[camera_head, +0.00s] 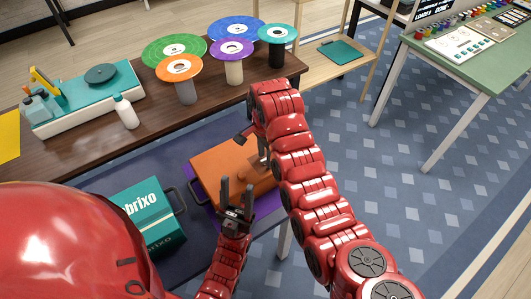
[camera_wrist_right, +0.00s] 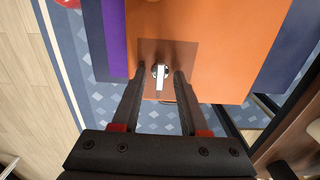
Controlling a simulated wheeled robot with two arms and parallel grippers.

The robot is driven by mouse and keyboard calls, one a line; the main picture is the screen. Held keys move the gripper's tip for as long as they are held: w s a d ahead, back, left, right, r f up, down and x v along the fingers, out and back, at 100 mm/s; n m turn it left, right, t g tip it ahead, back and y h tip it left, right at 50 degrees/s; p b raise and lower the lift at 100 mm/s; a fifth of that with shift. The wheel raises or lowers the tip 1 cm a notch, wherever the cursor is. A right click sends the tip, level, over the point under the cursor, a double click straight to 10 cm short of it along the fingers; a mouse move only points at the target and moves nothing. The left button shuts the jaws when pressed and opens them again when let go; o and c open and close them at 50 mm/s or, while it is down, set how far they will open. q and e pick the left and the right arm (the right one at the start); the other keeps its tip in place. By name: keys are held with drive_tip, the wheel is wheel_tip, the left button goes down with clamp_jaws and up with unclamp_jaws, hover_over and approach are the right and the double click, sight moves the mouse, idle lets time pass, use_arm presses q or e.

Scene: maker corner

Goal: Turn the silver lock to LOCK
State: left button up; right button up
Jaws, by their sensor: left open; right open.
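The silver lock (camera_wrist_right: 161,76) has a round head and a short flat lever pointing toward the bottom of the right wrist view. It sits on a darker brown patch (camera_wrist_right: 182,54) of the orange case (camera_wrist_right: 232,65); no LOCK lettering is readable. My right gripper (camera_wrist_right: 160,69) is open, with its fingertips on either side of the lock and gaps between; contact is not visible. In the head view, the orange case (camera_head: 218,162) lies below the bent right arm, which partly hides the lock area. My left gripper (camera_head: 238,183) is open and empty, in front of the case.
A teal box (camera_head: 140,215) with a dark handle stands left of the case. Behind is a brown table (camera_head: 205,113) with coloured discs on stands, a white bottle (camera_head: 125,112) and a teal-topped device (camera_head: 85,100). Patterned floor is open to the right.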

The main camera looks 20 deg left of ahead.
sight(265, 158)
wheel_tip(265, 158, up, 7)
drive_tip(key=p, duration=0.4)
drive_tip(key=shift+d, duration=0.1)
wheel_tip(265, 158, up, 10)
drive_tip(key=shift+r, duration=0.2)
